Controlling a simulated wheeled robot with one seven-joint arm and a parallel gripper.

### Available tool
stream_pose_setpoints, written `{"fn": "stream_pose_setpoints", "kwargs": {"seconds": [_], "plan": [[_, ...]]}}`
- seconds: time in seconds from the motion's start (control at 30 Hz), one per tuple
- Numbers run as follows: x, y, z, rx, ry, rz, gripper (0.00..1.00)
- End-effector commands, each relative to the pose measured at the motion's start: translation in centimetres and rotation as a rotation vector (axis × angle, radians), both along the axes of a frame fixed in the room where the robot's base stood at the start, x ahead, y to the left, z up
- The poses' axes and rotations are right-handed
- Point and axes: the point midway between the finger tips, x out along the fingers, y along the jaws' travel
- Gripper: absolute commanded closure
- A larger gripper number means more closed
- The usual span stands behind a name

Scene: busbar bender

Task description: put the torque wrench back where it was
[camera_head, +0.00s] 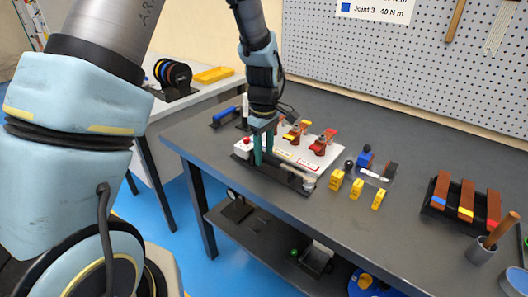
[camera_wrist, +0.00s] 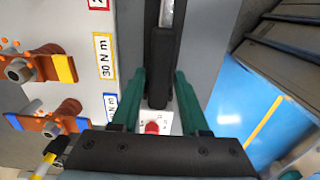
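The torque wrench shows in the wrist view as a long black handle (camera_wrist: 160,65) with a grey shaft above it. It lies along a dark holder (camera_head: 278,177) at the front edge of the light panel in the head view. My gripper (camera_head: 263,158) points down over the left end of this holder. In the wrist view the two green fingers of my gripper (camera_wrist: 160,75) stand apart, one on each side of the handle, with visible gaps. The wrench's far end is hard to make out in the head view.
The light panel (camera_head: 300,152) carries several copper-coloured joints with red and yellow marks. A red button (camera_wrist: 152,127) is close to the fingers. Yellow blocks (camera_head: 356,188) and a rack of bars (camera_head: 462,208) stand to the right. The front table edge is close.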

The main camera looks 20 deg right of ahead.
Motion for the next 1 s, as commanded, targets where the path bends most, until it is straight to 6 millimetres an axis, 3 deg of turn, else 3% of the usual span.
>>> {"fn": "stream_pose_setpoints", "kwargs": {"seconds": [0.13, 0.47, 0.63, 1.0], "plan": [[0.0, 0.0, 0.0, 0.0, 0.0, 0.0, 0.38], [0.0, 0.0, 0.6, -0.001, 0.0, 0.001, 0.38], [0.1, -0.1, 2.8, -0.005, -0.005, 0.001, 0.38], [0.1, -0.1, 10.6, -0.004, -0.003, 0.0, 0.38]]}}
